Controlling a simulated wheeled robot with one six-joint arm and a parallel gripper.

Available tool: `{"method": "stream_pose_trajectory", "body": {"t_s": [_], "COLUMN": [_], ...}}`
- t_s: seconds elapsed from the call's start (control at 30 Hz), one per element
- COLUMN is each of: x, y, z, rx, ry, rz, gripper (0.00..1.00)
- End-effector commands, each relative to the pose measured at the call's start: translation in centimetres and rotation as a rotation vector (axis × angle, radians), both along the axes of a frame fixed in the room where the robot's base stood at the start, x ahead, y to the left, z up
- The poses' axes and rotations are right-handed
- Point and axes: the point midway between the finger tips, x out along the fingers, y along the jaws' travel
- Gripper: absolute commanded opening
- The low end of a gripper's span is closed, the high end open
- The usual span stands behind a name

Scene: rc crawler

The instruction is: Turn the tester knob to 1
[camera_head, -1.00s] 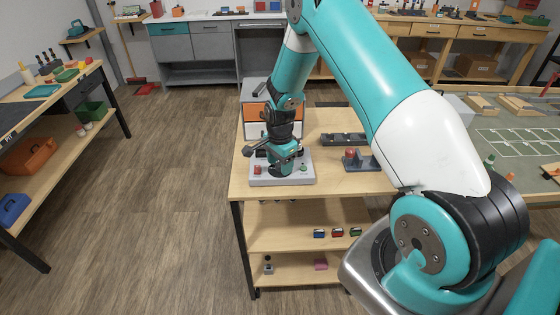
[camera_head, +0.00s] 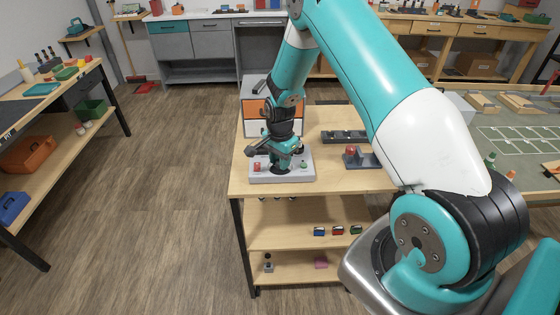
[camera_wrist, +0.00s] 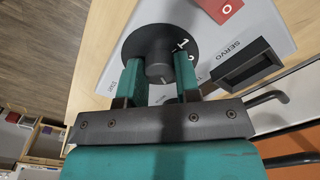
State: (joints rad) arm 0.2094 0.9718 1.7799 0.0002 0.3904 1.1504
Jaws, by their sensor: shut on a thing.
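The tester (camera_head: 264,179) is a light grey box near the front left corner of the wooden bench, and its panel fills the top of the wrist view (camera_wrist: 278,28). Its dark round knob (camera_wrist: 150,45) has a wide black skirt with white numerals 1 and 2 at its right side. My gripper (camera_wrist: 159,68) is shut on the knob, one teal finger on each side. In the head view my gripper (camera_head: 280,166) points down at the tester and hides the knob. I cannot tell which number the knob points to.
A grey stand with a red ball (camera_head: 351,150) and a dark tray (camera_head: 344,137) sit to the right. An orange and white drawer unit (camera_head: 257,108) stands close behind.

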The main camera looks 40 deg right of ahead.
Motion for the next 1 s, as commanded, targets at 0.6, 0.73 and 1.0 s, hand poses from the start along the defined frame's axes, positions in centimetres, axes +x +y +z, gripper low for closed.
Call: {"method": "stream_pose_trajectory", "body": {"t_s": [0.6,0.73,1.0], "x": [0.08,0.07,0.07], "y": [0.01,0.00,0.01], "z": [-0.08,-0.08,-0.03], "rx": [0.000,0.000,-0.001], "ry": [-0.002,-0.002,-0.002], "rz": [0.567,0.690,0.947], "gripper": [0.07,0.07,0.07]}}
